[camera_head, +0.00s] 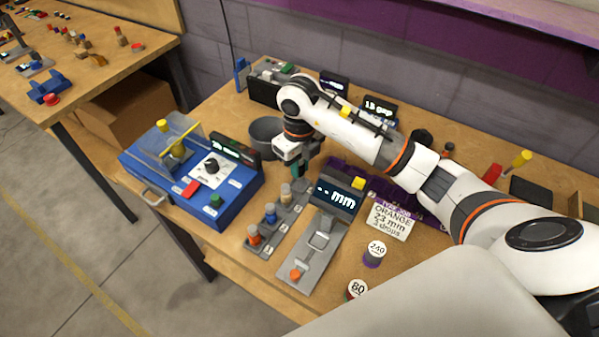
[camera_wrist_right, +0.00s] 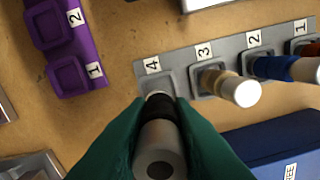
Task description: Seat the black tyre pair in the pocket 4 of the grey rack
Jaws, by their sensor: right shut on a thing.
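The grey rack (camera_wrist_right: 222,58) has pockets labelled 1 to 4; it also shows in the head view (camera_head: 262,262). Pockets 1, 2 and 3 hold red-orange, blue and tan pieces. My right gripper (camera_wrist_right: 155,125) has green fingers, shut on the black tyre pair (camera_wrist_right: 161,108), a dark-banded piece with a grey round end facing the camera. In the wrist view the piece's far end overlaps pocket 4 (camera_wrist_right: 148,84) and hides part of it. I cannot tell whether it touches the pocket. In the head view the right gripper (camera_head: 296,168) is over the rack's far end. My left gripper is not in view.
A blue machine (camera_head: 195,190) stands left of the rack, and a grey gauge with a "mm" display (camera_head: 338,196) stands to its right. A purple rack (camera_wrist_right: 68,75) lies nearby. A grey bowl (camera_head: 266,135) stands behind. Labelled pots (camera_head: 375,255) stand at front right.

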